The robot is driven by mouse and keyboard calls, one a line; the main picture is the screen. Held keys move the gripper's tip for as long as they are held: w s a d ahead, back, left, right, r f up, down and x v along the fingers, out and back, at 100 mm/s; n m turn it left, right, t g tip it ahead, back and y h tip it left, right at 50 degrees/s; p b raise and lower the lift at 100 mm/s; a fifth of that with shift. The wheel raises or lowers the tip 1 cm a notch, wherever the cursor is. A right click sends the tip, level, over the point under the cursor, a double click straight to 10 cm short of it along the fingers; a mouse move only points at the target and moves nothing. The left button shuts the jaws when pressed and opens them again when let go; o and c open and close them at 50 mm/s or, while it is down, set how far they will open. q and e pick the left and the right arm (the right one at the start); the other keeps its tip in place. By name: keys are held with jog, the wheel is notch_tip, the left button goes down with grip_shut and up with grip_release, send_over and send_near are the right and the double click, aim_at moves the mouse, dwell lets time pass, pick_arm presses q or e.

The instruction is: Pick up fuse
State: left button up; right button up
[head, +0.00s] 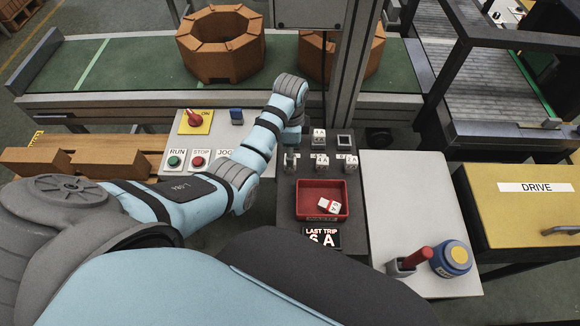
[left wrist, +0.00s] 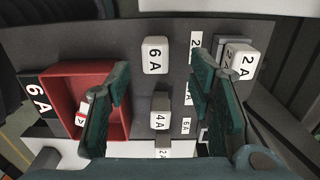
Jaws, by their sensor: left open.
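White block fuses marked with ratings stand on a dark panel (head: 300,218). In the left wrist view a 6 A fuse (left wrist: 155,54) stands upper middle, a 4 A fuse (left wrist: 160,119) lower middle, and a 2 A fuse (left wrist: 240,62) at upper right. My left gripper (left wrist: 160,72) is open and empty above the panel; in the picture the 6 A and 4 A fuses lie between its fingers. In the head view its fingers are mostly hidden by my arm. My right gripper is not in view.
A LAST TRIP display (head: 322,238) sits in front of the tray; it reads 6 A in the wrist view. RUN, STOP and JOG buttons are left. A post (head: 350,75) stands behind the panel.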

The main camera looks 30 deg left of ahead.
pick_arm(q)
jog(key=f, duration=0.2)
jog(key=f+b, duration=0.1)
jog(key=f, duration=0.4)
jog(key=shift+s+d+f, duration=0.1)
jog(key=shift+s+f, duration=0.1)
jog(key=shift+s, duration=0.1)
jog(key=shift+c, duration=0.4)
jog(key=shift+r, duration=0.1)
grip_shut()
